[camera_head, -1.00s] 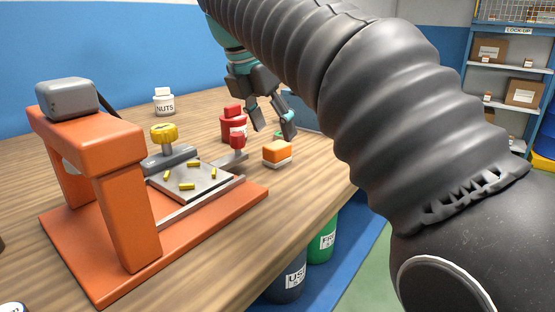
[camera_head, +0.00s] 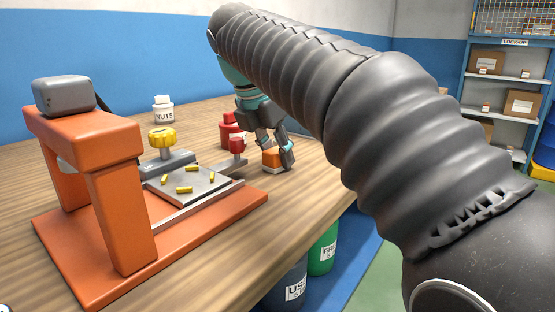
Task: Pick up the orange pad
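The orange pad (camera_head: 270,158) is a small block with an orange top and a pale base. It sits on the wooden bench, just right of the orange press's base. My gripper (camera_head: 279,156) points down at the pad. One finger is at the pad's right side, close to it or touching. The other finger is near the pad's upper back edge and partly hidden. The view does not show whether the fingers are clamped on the pad, which appears to rest on the bench.
The orange press (camera_head: 95,145) with a grey plate (camera_head: 190,186) holding several yellow pieces stands left. Its red-knobbed lever (camera_head: 236,146) is close to my gripper. A red container (camera_head: 229,130) stands behind, a NUTS jar (camera_head: 163,109) farther back. The bench's right edge is near.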

